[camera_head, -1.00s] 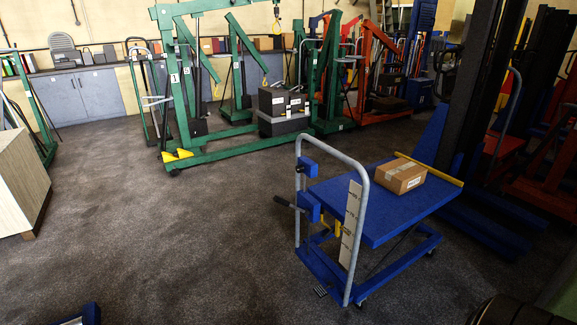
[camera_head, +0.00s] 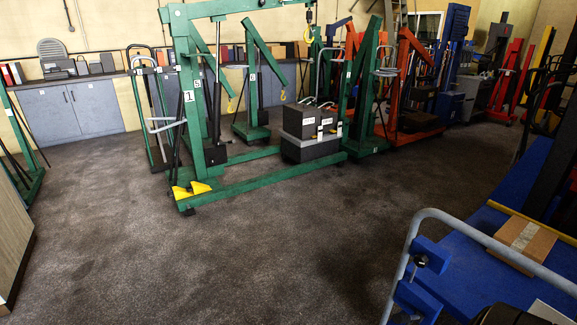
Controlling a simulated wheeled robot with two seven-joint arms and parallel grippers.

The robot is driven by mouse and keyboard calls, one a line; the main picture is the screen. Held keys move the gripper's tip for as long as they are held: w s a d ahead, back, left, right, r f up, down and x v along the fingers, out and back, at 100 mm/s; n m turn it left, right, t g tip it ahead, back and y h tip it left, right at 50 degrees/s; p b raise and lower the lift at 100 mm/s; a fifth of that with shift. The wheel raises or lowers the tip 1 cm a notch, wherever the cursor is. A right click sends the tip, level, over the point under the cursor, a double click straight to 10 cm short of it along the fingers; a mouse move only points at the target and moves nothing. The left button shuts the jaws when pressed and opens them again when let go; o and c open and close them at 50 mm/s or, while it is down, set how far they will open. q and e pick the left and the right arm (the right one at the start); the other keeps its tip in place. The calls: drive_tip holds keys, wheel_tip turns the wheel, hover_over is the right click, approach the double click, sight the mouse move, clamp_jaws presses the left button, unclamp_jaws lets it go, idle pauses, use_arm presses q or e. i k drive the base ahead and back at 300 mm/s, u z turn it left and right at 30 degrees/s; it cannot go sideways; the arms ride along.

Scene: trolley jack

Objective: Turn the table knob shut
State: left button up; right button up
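The blue lift table (camera_head: 470,262) stands at the lower right, cut off by the right and bottom edges. Its grey tubular push handle (camera_head: 490,240) rises at the near side. Blue blocks sit on the handle's left upright, and a small dark knob (camera_head: 421,260) shows on the upper one. A cardboard box (camera_head: 524,243) lies on the table top beside a yellow edge strip. The lower part of the table is out of frame. Neither of my gripper's fingertips shows. A dark rounded shape at the bottom right cannot be made out clearly.
A green workshop crane (camera_head: 190,110) with yellow feet stands ahead, with dark weight boxes (camera_head: 312,133) on its right. Grey cabinets (camera_head: 75,108) line the back wall. A pale wooden block (camera_head: 12,240) is at the left edge. The carpeted floor in the middle is clear.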

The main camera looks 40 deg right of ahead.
sight(421, 260)
drive_tip(key=i, duration=2)
drive_tip(key=z, duration=2.45)
